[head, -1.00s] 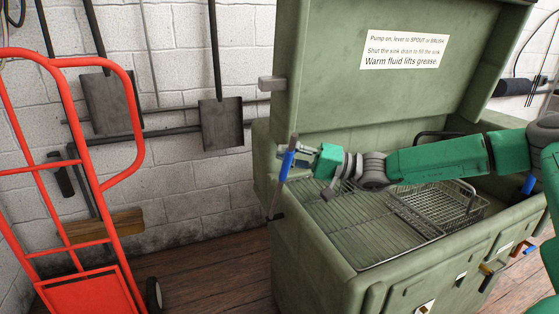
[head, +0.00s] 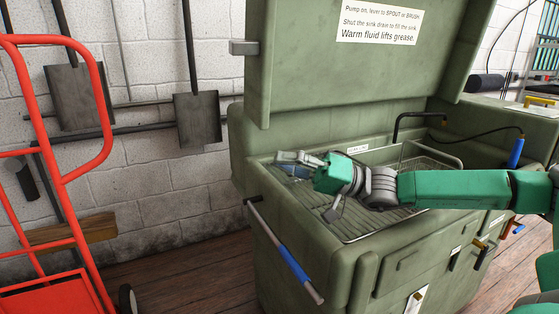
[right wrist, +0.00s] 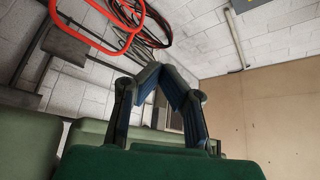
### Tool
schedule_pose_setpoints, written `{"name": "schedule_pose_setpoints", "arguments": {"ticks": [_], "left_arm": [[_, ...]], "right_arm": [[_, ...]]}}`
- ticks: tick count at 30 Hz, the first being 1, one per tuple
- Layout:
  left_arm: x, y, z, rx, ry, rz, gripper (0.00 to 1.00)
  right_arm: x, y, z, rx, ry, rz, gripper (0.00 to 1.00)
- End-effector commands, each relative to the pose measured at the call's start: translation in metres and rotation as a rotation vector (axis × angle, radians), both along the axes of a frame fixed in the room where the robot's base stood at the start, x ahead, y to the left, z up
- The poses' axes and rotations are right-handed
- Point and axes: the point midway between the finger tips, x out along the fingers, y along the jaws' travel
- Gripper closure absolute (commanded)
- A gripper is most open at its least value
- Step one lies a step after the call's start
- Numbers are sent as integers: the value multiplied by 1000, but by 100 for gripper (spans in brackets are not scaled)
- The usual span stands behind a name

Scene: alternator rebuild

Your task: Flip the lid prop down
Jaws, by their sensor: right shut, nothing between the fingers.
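The lid prop is a thin grey rod with a blue grip (head: 293,264). In the head view it slopes down to the right from a dark pivot at the washer's left edge, across the outside of the green body. The green lid (head: 375,75) stands raised, with a white label on its inner face. My right gripper (head: 286,160) is shut and empty over the left part of the basin, above and apart from the prop. In the right wrist view its dark fingers (right wrist: 162,76) meet at the tips. The prop is not seen there. My left gripper is out of view.
The basin holds a wire rack and a wire basket (head: 436,165). A blue-handled brush (head: 516,152) on a hose is at the right. A red hand truck (head: 75,165) stands at the left, and shovels hang on the wall. Wooden floor lies clear between truck and washer.

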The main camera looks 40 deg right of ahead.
Motion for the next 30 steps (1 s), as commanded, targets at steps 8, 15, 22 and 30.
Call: {"name": "schedule_pose_setpoints", "arguments": {"ticks": [8, 15, 22, 30], "left_arm": [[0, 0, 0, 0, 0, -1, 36], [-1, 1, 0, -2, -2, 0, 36], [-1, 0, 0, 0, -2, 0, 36], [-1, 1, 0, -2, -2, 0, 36]], "right_arm": [[-1, 3, 1, -4, 0, 1, 100], [-2, 0, 0, -1, 0, -1, 100], [-18, -26, -13, 3, 1, -7, 100], [-56, -72, -12, -1, 3, -6, 100]]}}
